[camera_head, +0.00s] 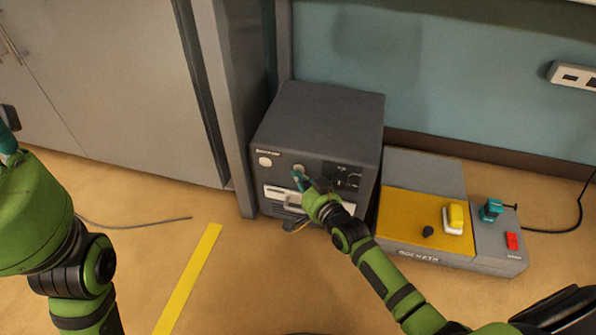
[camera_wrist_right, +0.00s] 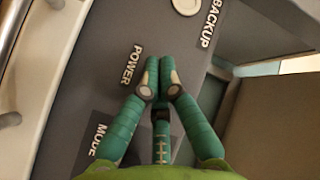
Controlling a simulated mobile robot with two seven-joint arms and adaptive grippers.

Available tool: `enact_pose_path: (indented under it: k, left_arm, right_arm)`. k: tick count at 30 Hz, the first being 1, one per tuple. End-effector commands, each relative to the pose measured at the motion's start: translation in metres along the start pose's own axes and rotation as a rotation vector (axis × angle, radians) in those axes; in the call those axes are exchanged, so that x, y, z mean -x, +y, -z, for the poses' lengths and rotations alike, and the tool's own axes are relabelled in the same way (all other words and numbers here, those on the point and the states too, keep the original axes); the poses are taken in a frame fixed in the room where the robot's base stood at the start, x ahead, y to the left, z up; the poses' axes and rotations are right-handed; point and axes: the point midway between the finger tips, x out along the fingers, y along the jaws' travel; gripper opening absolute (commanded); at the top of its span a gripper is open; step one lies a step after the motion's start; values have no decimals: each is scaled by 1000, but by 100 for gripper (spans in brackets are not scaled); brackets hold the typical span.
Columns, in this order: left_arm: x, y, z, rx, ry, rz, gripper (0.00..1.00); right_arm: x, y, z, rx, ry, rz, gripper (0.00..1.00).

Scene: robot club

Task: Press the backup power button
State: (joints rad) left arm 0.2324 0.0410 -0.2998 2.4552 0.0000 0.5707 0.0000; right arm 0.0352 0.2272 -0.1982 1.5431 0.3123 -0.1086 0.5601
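A dark grey box (camera_head: 318,115) stands on the floor against the wall. Its front has a pale round button (camera_head: 265,161) at the upper left and another round button (camera_head: 299,168) right of it. In the right wrist view a pale button (camera_wrist_right: 187,5) sits beside the word BACKUP, with the words POWER and MODE further along the panel. My right gripper (camera_head: 299,180) has its fingertips together, empty, at the panel by the second button; they also show in the right wrist view (camera_wrist_right: 158,75), beside POWER. Contact cannot be told. My left gripper (camera_head: 8,140) is mostly cut off at the left edge.
A low yellow and grey unit (camera_head: 400,205) with a yellow switch (camera_head: 454,217), a teal part (camera_head: 491,209) and a red button (camera_head: 512,240) stands right of the box. A grey cabinet (camera_head: 110,85) is at left. Yellow tape (camera_head: 188,280) marks the open floor.

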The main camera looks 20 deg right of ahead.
Motion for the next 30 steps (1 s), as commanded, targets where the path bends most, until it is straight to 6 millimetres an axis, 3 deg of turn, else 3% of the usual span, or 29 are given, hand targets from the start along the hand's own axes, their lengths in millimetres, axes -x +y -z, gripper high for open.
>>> enact_pose_path:
  k: [17,30]
  left_arm:
    - [-11,-2,-1,0,-2,3,40]
    - [-43,-5,-4,0,-1,1,40]
  right_arm:
    - [7,-6,-4,-1,0,0,0]
    - [37,-28,-24,-2,-2,-1,0]
